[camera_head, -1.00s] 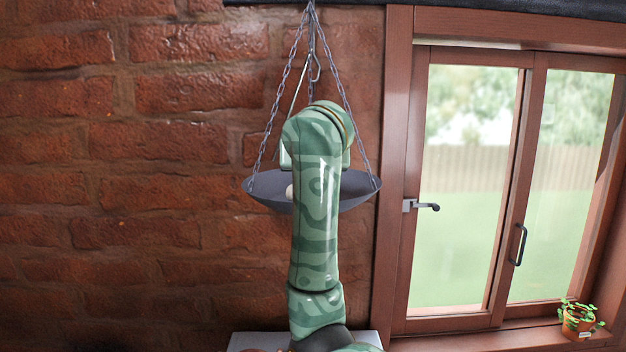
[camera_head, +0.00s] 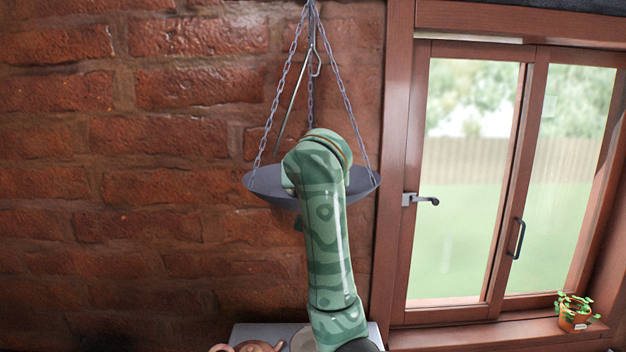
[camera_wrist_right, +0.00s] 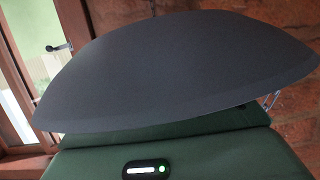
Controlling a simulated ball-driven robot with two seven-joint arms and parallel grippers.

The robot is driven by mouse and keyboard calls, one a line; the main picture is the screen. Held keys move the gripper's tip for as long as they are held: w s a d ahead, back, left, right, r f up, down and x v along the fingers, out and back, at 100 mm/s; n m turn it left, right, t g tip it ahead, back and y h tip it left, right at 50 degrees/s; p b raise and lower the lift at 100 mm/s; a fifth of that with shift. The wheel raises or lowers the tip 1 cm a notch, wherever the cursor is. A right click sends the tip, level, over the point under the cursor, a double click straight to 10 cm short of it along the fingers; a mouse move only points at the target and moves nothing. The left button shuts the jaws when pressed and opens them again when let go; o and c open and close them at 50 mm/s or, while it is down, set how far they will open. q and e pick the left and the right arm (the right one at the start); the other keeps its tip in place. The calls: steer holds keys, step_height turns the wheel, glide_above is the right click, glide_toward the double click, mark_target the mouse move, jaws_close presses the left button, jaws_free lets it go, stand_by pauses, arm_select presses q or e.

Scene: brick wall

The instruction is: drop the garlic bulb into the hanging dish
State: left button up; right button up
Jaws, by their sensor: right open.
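The hanging dish (camera_head: 268,184), dark grey and shallow, hangs on chains in front of the brick wall. My right arm covers its middle in the head view. In the right wrist view the dish (camera_wrist_right: 180,75) fills the middle as a broad grey curve and hides my fingertips. My right gripper's green body (camera_wrist_right: 150,155) shows below it there; the jaws are open. In the head view most of the gripper is behind my arm, close to the dish. The garlic bulb does not show in either current view; the arm hides part of the dish. My left gripper is out of view.
The chains (camera_head: 350,115) and a metal hook (camera_head: 316,62) rise above the dish. A window (camera_head: 470,190) with a handle is at the right, with a potted plant (camera_head: 574,318) on its sill. Below, a pale tabletop (camera_head: 240,331) holds a brown teapot (camera_head: 250,347).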

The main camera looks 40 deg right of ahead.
steer(key=b+v, duration=0.3)
steer(key=v, duration=0.9)
steer(key=shift+a, duration=0.1)
